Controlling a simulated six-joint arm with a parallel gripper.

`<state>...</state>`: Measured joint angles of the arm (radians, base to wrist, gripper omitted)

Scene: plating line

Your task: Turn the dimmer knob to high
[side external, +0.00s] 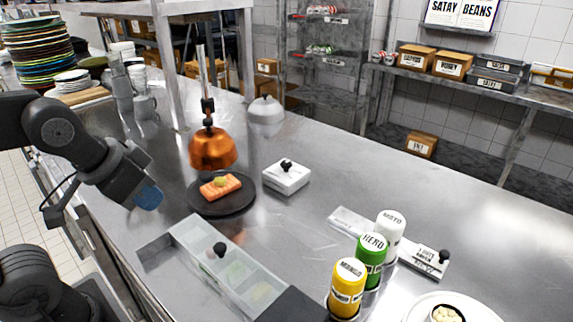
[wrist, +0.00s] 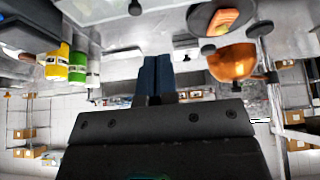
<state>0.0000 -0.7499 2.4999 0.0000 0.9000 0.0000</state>
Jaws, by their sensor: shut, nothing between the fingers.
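A small white box (side external: 287,178) with a black knob (side external: 286,164) on top stands on the steel counter, right of the black plate. This looks like the dimmer; the knob's pointer and setting are too small to read. In the wrist view, which is upside down, the knob (wrist: 208,48) shows near the copper lamp. My gripper (side external: 148,197), with blue fingertips, is at the left, above the counter's near edge, well apart from the box. In the wrist view its fingers (wrist: 156,76) are together and empty.
The copper heat lamp (side external: 212,149) hangs behind the black plate (side external: 204,209) with salmon. A clear lidded bin (side external: 185,232) with a black knob lies in front. Yellow (side external: 347,287), green (side external: 371,255) and white (side external: 389,232) bottles stand right.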

